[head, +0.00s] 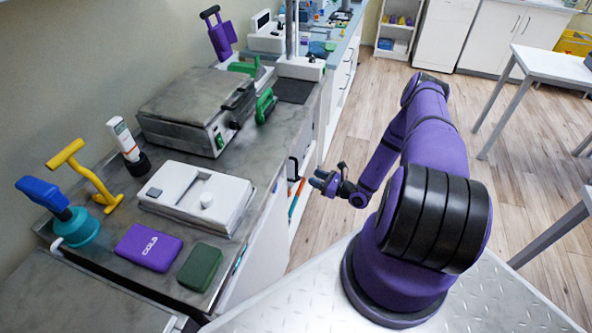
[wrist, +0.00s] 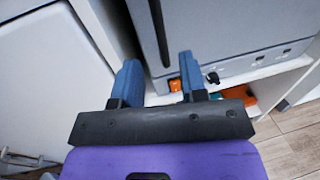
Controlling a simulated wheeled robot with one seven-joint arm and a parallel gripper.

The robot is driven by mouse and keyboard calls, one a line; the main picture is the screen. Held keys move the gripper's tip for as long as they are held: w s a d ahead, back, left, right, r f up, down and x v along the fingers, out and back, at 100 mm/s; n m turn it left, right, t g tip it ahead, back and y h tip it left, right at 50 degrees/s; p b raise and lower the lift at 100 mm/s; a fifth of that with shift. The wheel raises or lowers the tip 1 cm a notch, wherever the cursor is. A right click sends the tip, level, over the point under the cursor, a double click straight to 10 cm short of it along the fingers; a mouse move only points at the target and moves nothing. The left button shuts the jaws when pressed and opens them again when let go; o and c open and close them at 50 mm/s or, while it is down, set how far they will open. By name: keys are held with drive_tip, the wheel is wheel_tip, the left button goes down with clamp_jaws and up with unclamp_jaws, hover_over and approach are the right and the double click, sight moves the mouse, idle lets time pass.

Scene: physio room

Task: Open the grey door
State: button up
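The grey door (wrist: 200,30) is the flat grey panel at the top of the wrist view, with a long dark upright handle (wrist: 159,32) near its left edge. My gripper (wrist: 158,60) is open, its two blue fingers apart. The handle's lower end shows in line with the gap between the fingertips; I cannot tell how far off it is. Nothing is seen held. In the head view my gripper (head: 325,182) is beside the counter front, close to a dark handle (head: 293,168). The door's face is seen too edge-on there to tell whether it is shut.
A white panel (wrist: 50,75) lies left of the door in the wrist view. Orange and black items (wrist: 176,84) sit low below the door. The counter top (head: 230,165) is crowded with devices. Wooden floor (head: 335,150) is clear beside the counter; a white table (head: 552,66) stands right.

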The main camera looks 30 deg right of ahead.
sight(296, 179)
drive_tip(key=x, duration=0.9)
clamp_jaws()
